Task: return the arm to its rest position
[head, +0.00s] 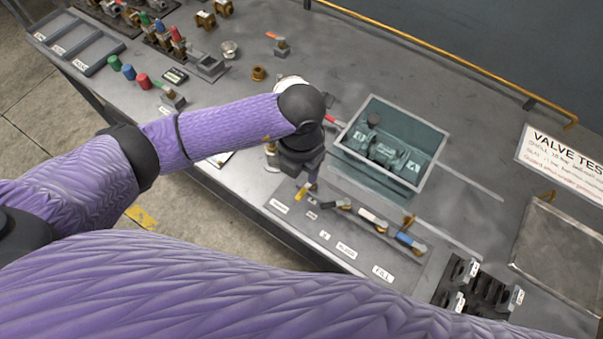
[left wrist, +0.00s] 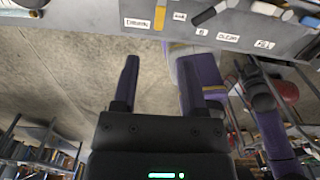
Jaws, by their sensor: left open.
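My left arm, in a purple quilted sleeve, reaches in from the left in the head view, over the workbench (head: 232,108). My left gripper (head: 309,180) is at its end, between the teal bin and the row of small valves, mostly hidden by its own wrist. In the left wrist view its two dark fingers (left wrist: 163,75) stand apart with nothing between them. Beyond them are bare floor and the bench's labelled front edge (left wrist: 105,22). Another purple sleeve of mine crosses the bottom of the head view. My right gripper does not show.
The teal bin (head: 440,161) holds a valve body. Small valves with coloured handles (head: 372,219) stand close to the left gripper. A metal tray (head: 568,255) and a valve test sign (head: 570,160) are at the right. Coloured caps and fittings crowd the far left.

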